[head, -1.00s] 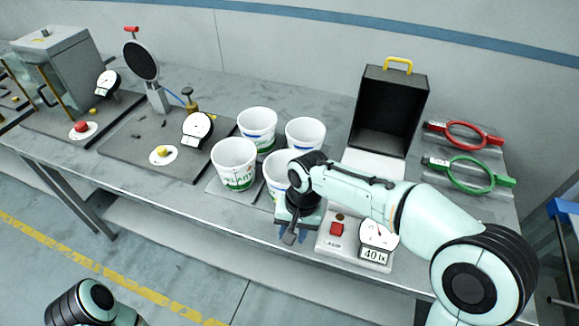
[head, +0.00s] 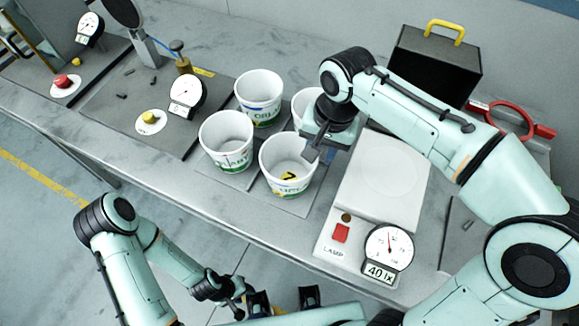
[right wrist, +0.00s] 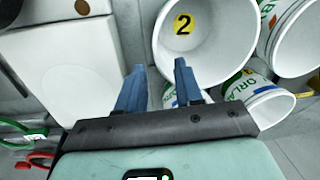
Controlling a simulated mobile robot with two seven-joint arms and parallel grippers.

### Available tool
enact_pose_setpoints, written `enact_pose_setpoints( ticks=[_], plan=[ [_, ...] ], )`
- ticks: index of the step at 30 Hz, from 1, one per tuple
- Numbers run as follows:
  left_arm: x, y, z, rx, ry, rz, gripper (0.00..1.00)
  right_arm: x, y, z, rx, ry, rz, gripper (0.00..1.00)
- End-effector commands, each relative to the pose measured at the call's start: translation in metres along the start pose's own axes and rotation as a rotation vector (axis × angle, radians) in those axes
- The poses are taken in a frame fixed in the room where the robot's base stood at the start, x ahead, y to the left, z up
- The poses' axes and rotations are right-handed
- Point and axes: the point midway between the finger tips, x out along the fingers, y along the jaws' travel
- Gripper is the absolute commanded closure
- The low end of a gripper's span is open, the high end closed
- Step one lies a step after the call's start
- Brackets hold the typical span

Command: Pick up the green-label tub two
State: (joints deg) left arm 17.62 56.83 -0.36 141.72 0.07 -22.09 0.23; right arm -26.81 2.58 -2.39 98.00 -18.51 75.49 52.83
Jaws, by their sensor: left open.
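The green-label tub two (head: 270,163) is a white open tub at the front right of a group of tubs. A yellow "2" mark shows inside it, and it also shows in the right wrist view (right wrist: 215,45). My right gripper (head: 312,152) is over its back right rim, fingers pointing down. In the right wrist view the blue fingers (right wrist: 160,78) are apart, close to the tub's rim; I cannot tell whether they touch it. My left gripper (head: 284,299) is open and empty, low in front of the table.
Other white tubs stand close by: front left (head: 226,140), back left (head: 259,97), and back right (head: 303,104), partly hidden by my right arm. A light box with a dial (head: 388,248) stands right of tub two. A black case (head: 435,62) is behind.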

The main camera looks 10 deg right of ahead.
Motion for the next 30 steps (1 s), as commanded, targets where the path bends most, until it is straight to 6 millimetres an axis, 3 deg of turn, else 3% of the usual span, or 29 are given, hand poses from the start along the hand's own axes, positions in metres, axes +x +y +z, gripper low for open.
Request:
enact_pose_setpoints(
  ticks=[3, 11, 18, 28, 29, 30],
  plan=[
    [0.005, -0.002, 0.001, -0.001, -0.003, -0.001, 0.56, 0.021, 0.001, 0.000, 0.001, -0.002, 0.003, 0.64],
    [0.007, -0.003, 0.002, -0.001, -0.004, -0.001, 0.56, 0.041, 0.001, 0.002, -0.001, -0.001, 0.001, 0.64],
    [0.012, -0.005, 0.003, -0.001, -0.006, -0.002, 0.56, 0.076, 0.003, 0.007, 0.000, -0.001, 0.002, 0.64],
    [0.013, -0.005, 0.003, -0.001, -0.006, -0.002, 0.56, 0.084, 0.003, 0.006, 0.000, 0.001, 0.000, 0.64],
    [0.013, -0.005, 0.003, -0.001, -0.006, -0.002, 0.56, 0.084, 0.003, 0.006, 0.000, 0.001, 0.000, 0.68],
    [0.013, -0.005, 0.003, -0.001, -0.006, -0.002, 0.56, 0.084, 0.003, 0.006, 0.000, 0.001, 0.000, 0.81]
  ],
)
